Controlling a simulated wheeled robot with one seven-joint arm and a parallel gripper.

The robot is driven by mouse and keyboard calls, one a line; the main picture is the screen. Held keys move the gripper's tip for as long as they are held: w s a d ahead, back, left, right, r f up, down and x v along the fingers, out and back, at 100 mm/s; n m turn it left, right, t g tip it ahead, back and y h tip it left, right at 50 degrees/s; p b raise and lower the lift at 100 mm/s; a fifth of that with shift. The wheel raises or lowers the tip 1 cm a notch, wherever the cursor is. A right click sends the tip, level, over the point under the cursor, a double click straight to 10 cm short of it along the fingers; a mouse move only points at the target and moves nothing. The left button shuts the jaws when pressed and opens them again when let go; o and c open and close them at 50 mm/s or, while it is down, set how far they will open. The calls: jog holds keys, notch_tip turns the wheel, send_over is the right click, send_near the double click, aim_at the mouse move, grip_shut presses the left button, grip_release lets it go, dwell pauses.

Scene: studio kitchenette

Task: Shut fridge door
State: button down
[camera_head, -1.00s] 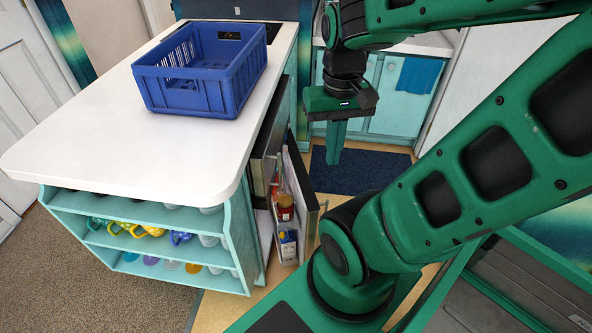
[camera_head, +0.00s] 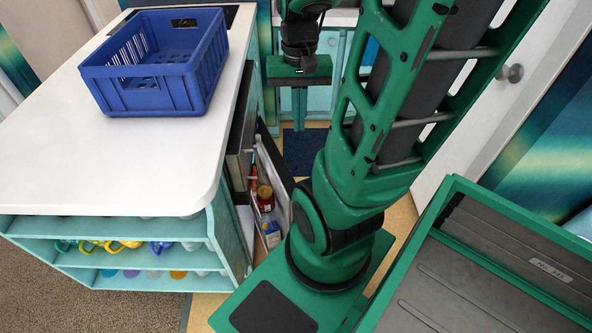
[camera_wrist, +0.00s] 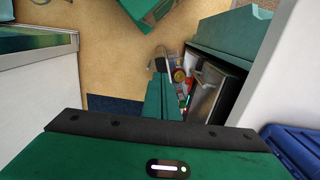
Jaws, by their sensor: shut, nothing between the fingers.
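The fridge door (camera_head: 279,174) stands open beneath the right side of the counter, swung out into the aisle. Its inner shelves hold a red jar (camera_head: 265,198) and a blue-and-white carton (camera_head: 271,233); my arm hides part of its outer side. My gripper (camera_head: 299,122) is shut and empty, pointing down beyond the door in the head view. In the wrist view, the shut fingers (camera_wrist: 161,78) are just left of the door's shelf items, including a yellow-lidded jar (camera_wrist: 180,76). I cannot tell whether they touch the door.
A blue crate (camera_head: 155,65) sits on the white counter (camera_head: 60,150). Cups fill the open shelves (camera_head: 130,260) below. A dark blue mat (camera_head: 304,150) lies on the floor beyond the door. A white door (camera_head: 480,110) is on the right.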

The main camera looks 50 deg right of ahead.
jog(key=w+d+f+m+t+y, duration=0.1)
jog(key=w+d+f+m+y, duration=0.15)
jog(key=d+f+m, duration=0.8)
jog(key=w+d+f+m+t+y, duration=0.1)
jog(key=w+d+f+m, duration=0.2)
jog(key=d+f, duration=0.8)
jog(key=w+a+f, duration=0.3)
jog(key=a+f, duration=0.7)
jog(key=f, duration=0.3)
jog(key=shift+w+a, duration=0.15)
jog(key=shift+a, duration=0.05)
jog(key=shift+m, duration=0.25)
